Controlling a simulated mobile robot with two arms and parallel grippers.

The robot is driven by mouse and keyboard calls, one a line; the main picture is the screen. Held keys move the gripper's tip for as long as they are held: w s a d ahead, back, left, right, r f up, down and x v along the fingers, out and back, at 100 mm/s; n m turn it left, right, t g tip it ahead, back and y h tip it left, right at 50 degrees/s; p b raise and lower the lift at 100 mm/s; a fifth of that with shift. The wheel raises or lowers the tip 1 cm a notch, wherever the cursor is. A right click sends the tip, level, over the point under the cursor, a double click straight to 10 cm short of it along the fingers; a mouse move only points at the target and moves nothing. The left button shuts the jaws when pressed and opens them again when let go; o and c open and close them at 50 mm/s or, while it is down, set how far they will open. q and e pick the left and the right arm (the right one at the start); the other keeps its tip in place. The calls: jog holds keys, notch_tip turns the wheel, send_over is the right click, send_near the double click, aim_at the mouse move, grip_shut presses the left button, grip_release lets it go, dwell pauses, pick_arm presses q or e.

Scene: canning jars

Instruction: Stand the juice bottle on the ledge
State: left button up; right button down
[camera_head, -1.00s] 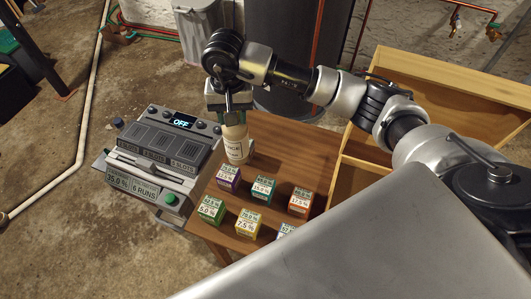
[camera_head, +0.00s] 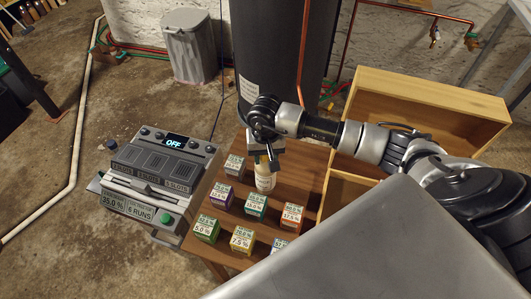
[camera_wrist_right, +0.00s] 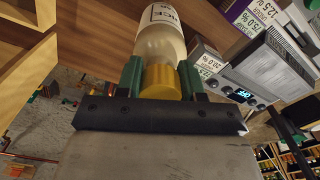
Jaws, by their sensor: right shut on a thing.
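The juice bottle (camera_head: 265,180), pale with a white label, hangs neck up from my right gripper (camera_head: 267,160) over the brown wooden table. In the right wrist view, the bottle (camera_wrist_right: 160,45) has a gold cap, and the green fingers of the right gripper (camera_wrist_right: 160,80) are shut around its cap end. I cannot tell whether its base touches the tabletop. A light wooden shelf unit (camera_head: 400,86) stands to the right of the table, partly behind my right arm; I cannot tell which surface is the ledge. My left gripper is not in view.
A grey machine reading OFF (camera_head: 165,165) is at the left. A dark tank (camera_head: 280,50) stands behind.

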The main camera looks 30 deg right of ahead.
jog(key=shift+f, duration=0.1)
jog(key=c, duration=0.7)
grip_release()
